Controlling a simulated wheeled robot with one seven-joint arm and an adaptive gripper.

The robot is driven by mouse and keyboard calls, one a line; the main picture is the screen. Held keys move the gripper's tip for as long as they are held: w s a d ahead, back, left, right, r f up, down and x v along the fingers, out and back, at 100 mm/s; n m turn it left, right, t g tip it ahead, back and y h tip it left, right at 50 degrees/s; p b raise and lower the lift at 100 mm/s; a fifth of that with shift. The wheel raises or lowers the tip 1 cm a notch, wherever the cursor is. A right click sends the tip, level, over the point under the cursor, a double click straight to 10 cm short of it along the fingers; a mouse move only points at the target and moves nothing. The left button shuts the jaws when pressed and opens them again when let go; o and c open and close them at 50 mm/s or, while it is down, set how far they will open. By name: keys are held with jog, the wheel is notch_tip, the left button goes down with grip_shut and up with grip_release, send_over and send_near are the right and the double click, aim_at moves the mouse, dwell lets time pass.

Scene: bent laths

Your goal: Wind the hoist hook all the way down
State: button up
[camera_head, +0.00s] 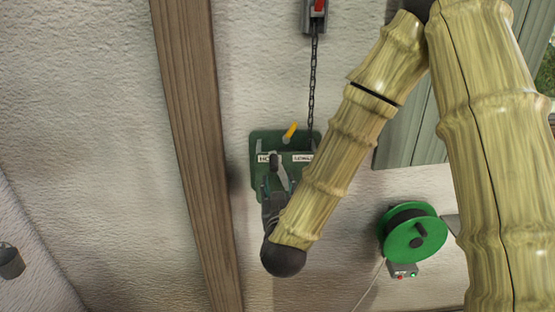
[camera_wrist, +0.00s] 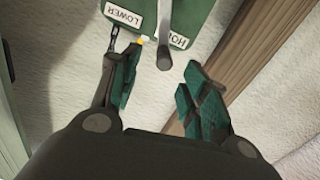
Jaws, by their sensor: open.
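A green plate (camera_head: 258,142) is fixed to the wall, with two white labels; one reads LOWER in the wrist view (camera_wrist: 124,17), the other is partly cut off. A dark grey peg (camera_wrist: 164,50) stands out from the plate, and a yellow-tipped lever (camera_head: 290,131) sits at its upper edge. A dark chain (camera_head: 312,85) hangs from a grey and red unit (camera_head: 315,15) down behind my arm. I cannot make out the hook. My gripper (camera_wrist: 160,88) is open in front of the plate, its fingers either side of the peg's end, apparently not touching it.
A wooden post (camera_head: 190,130) runs down the wall left of the plate. A green reel (camera_head: 398,246) with a dark knob is at the right, above a small box (camera_head: 402,271) with red and green lights. A dark bucket (camera_head: 10,262) is at far left.

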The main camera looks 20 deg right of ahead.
jog(key=shift+r, duration=0.15)
notch_tip(320, 180, up, 10)
dwell(0.7)
dwell(0.3)
